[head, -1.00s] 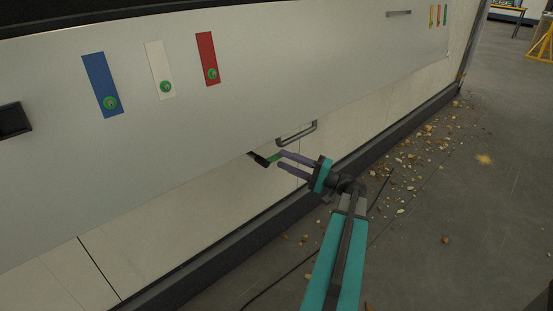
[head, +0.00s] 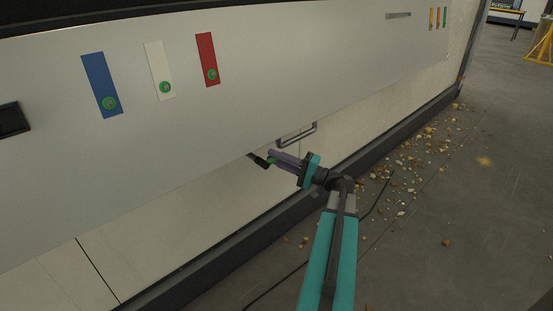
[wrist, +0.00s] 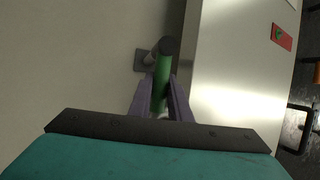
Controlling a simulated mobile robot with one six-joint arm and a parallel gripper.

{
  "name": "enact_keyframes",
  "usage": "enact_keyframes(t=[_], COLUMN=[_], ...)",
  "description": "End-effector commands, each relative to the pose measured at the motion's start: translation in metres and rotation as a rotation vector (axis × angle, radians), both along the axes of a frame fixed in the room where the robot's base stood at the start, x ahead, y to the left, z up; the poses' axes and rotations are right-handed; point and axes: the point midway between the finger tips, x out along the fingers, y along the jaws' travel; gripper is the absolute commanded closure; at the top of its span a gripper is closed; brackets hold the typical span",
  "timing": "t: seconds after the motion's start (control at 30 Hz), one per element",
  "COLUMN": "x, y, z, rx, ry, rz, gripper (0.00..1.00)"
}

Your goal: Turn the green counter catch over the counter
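The green counter catch (wrist: 163,72) is a short green lever on a dark pivot, fixed to the pale wall just below the lower edge of the large light-grey counter panel (head: 200,130). In the head view its dark pivot end (head: 258,160) shows, and most of the green part is hidden by my fingers. My gripper (head: 271,158) has purple fingers that lie on both sides of the green lever. In the wrist view the fingers (wrist: 162,92) appear closed against it. The lever lies beside the panel's edge, not across its face.
A grey bar handle (head: 298,135) sits at the panel's lower edge, close above my gripper. Blue (head: 101,80), white (head: 158,65) and red (head: 207,55) labels are on the panel. Scattered debris (head: 415,160) lies on the floor to the right, which is otherwise open.

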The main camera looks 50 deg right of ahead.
Motion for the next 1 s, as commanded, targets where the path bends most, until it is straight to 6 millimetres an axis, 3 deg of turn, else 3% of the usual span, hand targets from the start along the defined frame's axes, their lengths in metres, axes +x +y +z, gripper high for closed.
enact_keyframes(t=[0.37,1.0], x=[0.0,0.0], y=[0.0,0.005], z=[0.002,0.021], rx=[-0.044,-0.395], ry=[0.004,0.029], rz=[-0.001,0.001], gripper=[1.0,1.0])
